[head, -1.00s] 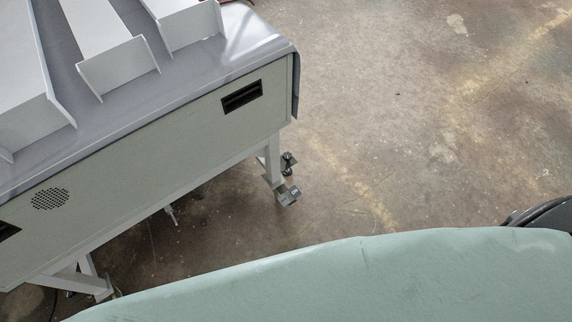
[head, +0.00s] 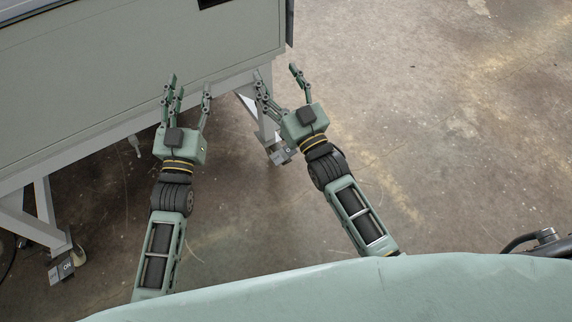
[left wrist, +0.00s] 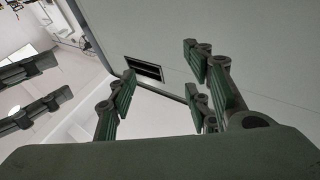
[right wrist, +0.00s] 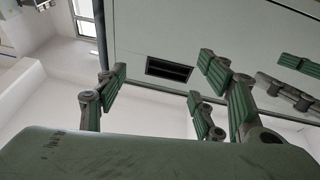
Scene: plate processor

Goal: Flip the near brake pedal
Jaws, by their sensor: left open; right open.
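A grey caster brake pedal (head: 280,155) is at the foot of the machine's right leg, low near the floor and partly behind my right gripper's palm. Another brake pedal (head: 62,270), marked "ON", is at the foot of the left leg. My left gripper (head: 190,88) is open and empty in front of the machine's side panel. My right gripper (head: 277,76) is open and empty by the panel's right end, above the right leg. Both grippers are apart from the pedals. Neither wrist view shows a pedal.
The grey machine body (head: 110,85) stands on white legs and fills the upper left. Its dark vent slot shows in the left wrist view (left wrist: 143,68) and the right wrist view (right wrist: 169,69). Open concrete floor (head: 430,130) lies to the right.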

